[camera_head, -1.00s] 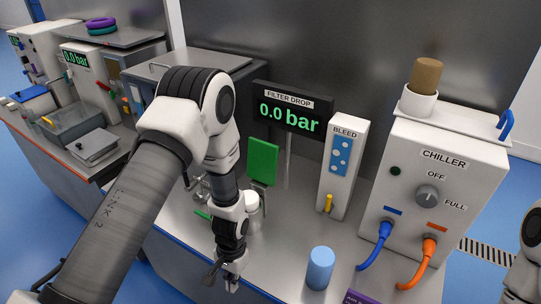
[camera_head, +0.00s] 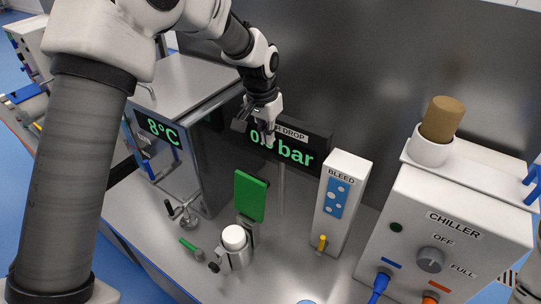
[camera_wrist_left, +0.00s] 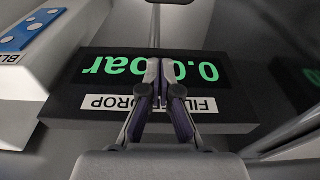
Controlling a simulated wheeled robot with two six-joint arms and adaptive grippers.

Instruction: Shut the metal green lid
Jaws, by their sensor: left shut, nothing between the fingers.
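The green lid (camera_head: 250,196) stands open, close to upright, behind a small metal housing (camera_head: 238,259) on the counter. A white round cartridge top (camera_head: 233,237) shows in the uncovered housing. My left gripper (camera_head: 268,140) is above and behind the lid, in front of the filter drop display, apart from the lid. In the left wrist view its fingers (camera_wrist_left: 162,68) are together and empty, with the display behind them. The lid is not in the wrist view. My right gripper is out of view.
The filter drop display (camera_head: 311,137) stands behind the lid. The bleed box (camera_head: 351,181) and chiller (camera_head: 415,225) are to the right. A metal cabinet (camera_head: 182,85), a green-handled valve (camera_head: 190,246) and a metal fitting (camera_head: 186,215) are left. The counter front is bare.

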